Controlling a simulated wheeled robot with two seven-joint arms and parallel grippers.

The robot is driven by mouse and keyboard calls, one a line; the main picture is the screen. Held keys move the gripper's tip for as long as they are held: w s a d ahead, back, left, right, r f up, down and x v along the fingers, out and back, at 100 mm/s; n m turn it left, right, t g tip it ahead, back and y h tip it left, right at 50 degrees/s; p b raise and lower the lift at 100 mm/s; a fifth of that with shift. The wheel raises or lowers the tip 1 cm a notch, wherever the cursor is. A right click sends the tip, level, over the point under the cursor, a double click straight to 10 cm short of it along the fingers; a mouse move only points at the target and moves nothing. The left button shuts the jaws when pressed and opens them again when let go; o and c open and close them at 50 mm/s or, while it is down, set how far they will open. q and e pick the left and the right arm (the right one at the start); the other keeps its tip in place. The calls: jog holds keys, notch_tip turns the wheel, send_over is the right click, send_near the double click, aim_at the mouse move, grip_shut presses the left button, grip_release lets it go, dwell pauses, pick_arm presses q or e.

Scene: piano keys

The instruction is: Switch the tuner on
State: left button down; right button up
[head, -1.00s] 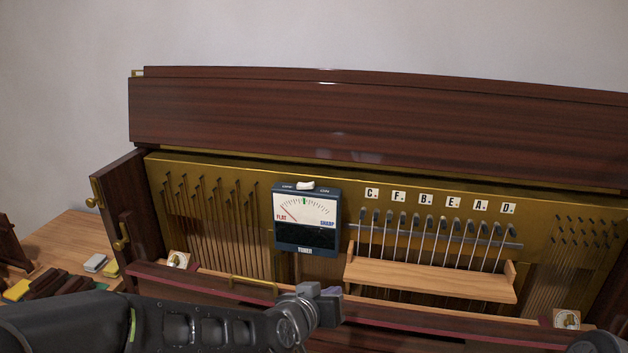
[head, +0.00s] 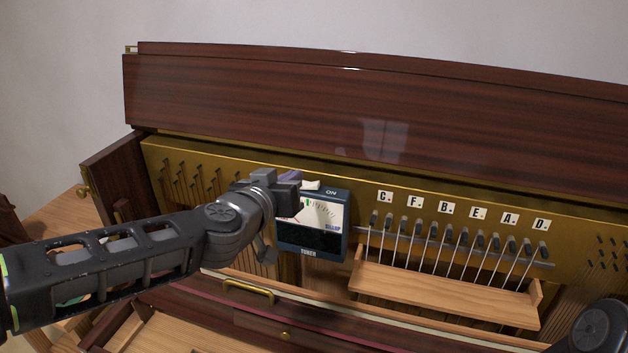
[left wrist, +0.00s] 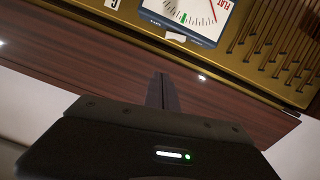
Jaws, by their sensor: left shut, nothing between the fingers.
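The tuner (head: 322,240) is a dark blue box with a white dial, fixed upright on the gold piano frame. Its white switch (head: 311,186) is on the top edge, left of the word ON. My left gripper (head: 288,183) is shut and empty at the tuner's upper left, covering part of the dial and the switch's left side. I cannot tell if it touches the switch. In the left wrist view, the tuner (left wrist: 170,13) appears upside down, with its switch (left wrist: 205,41) at the edge and the red needle near FLAT. The shut fingers (left wrist: 162,92) are there too. My right gripper is out of view.
The raised lid (head: 240,95) rises behind. A gold handle (head: 248,291) lies below the tuner. Part of my right arm shows at the bottom right.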

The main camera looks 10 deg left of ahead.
pick_arm(q)
send_over(313, 182)
jog(key=s, duration=0.4)
notch_tip(313, 182, down, 2)
jog(key=shift+w+d+f, duration=0.15)
jog(key=shift+f, duration=0.55)
jog(key=shift+w+d+f, duration=0.1)
jog(key=shift+d+f, duration=0.1)
jog(key=shift+f, duration=0.55)
jog(key=shift+w+d+f, duration=0.15)
jog(key=shift+f, duration=0.55)
jog(key=shift+b, duration=0.3)
